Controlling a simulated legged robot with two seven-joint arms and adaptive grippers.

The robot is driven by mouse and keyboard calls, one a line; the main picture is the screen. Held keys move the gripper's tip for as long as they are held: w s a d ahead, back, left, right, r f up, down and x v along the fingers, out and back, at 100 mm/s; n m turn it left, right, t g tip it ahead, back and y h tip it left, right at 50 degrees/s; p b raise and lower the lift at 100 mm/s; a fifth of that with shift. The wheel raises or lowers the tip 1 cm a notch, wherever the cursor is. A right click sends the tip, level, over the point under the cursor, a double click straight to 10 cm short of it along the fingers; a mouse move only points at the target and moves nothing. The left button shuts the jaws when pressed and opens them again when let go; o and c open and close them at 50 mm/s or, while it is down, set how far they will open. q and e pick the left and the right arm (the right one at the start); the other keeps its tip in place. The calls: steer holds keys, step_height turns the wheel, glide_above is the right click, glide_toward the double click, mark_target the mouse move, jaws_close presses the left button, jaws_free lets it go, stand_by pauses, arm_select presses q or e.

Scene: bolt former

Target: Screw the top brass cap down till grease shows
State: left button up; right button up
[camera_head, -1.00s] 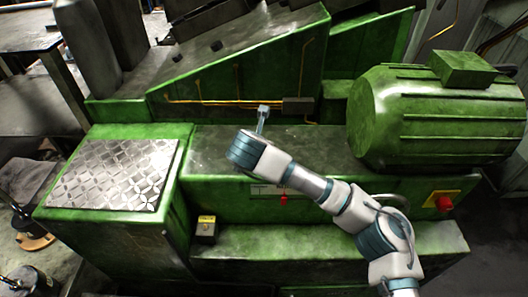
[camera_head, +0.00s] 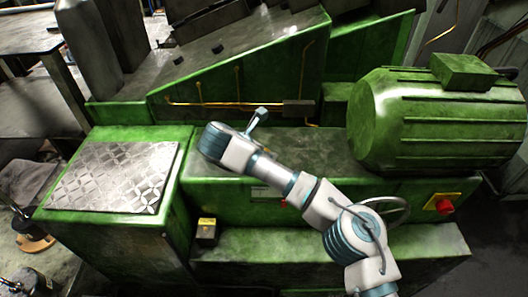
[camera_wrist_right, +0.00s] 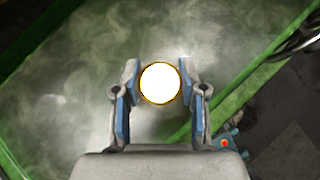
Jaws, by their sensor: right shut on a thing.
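In the right wrist view, a round cap (camera_wrist_right: 160,83) stands between the two fingers of my right gripper (camera_wrist_right: 158,88). Its top face is glaring white, with a thin brass-coloured rim. The gripper is shut on it, with the blue pads on either side. I cannot see any grease around the rim, and the glare hides surface detail. In the head view, my right wrist is over the green machine's middle ledge (camera_head: 320,148); the cap and fingertips are hidden there. My left gripper is not in view.
A green motor (camera_head: 430,120) stands to the right. A handwheel (camera_head: 385,211) is beside my forearm, and a red button (camera_head: 444,206) is on the front. A patterned metal plate (camera_head: 112,175) lies at left. Thin copper pipes (camera_head: 235,103) run behind the ledge.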

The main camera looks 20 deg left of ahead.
steer(key=o, duration=1.1)
steer(key=shift+a, duration=0.1)
steer(key=shift+o, duration=0.2)
steer(key=shift+w, duration=0.1)
